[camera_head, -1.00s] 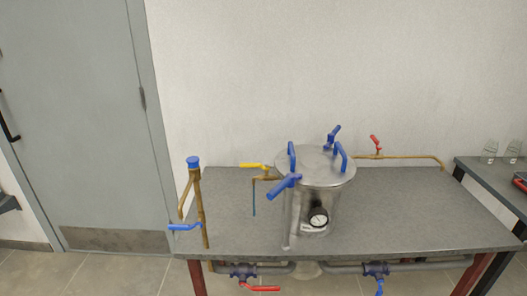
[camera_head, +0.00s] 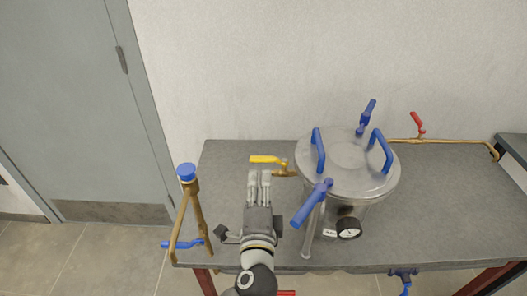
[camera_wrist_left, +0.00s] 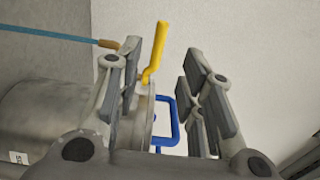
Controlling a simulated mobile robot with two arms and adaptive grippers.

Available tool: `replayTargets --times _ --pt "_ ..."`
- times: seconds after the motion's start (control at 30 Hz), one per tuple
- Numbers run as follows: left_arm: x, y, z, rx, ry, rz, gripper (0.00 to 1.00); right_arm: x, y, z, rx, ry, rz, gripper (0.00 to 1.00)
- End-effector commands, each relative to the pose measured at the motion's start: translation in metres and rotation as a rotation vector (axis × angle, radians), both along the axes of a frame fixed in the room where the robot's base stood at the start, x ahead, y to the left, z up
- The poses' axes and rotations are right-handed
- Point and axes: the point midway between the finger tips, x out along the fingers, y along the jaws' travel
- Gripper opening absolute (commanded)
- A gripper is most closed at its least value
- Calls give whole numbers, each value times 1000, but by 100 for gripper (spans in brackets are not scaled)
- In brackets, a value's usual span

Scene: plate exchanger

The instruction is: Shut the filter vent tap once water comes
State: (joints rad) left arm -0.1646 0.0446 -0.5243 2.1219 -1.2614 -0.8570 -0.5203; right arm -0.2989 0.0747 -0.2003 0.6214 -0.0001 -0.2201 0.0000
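The vent tap's yellow lever (camera_head: 267,159) points left on a brass fitting (camera_head: 287,172) at the left side of the steel filter vessel (camera_head: 347,172). In the left wrist view the yellow lever (camera_wrist_left: 156,50) appears between my left fingers, apart from the right one. A blue water stream (camera_wrist_left: 50,33) runs from the brass spout tip (camera_wrist_left: 109,44) there. My left gripper (camera_head: 259,178) is open, just in front of and below the lever, and hides the spout and stream in the head view. My right gripper is not in view.
The vessel carries blue lid handles (camera_head: 381,151), a blue clamp handle (camera_head: 312,203) close right of my gripper and a gauge (camera_head: 348,227). A brass pipe with a blue cap (camera_head: 187,172) stands left. A red-handled tap (camera_head: 416,123) is behind right.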

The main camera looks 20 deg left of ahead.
Motion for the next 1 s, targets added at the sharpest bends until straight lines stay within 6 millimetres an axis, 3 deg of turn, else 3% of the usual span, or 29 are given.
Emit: replayTargets --times 0.2,0.5,0.9,1.0 --pt "41 12 3 3 -1 0 36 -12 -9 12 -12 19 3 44" --pt "84 24 1 1 1 -2 36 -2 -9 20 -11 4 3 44" --pt "92 27 -1 -1 2 -2 36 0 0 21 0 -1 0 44" --pt "92 27 -1 -1 2 -2 25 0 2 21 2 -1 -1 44"
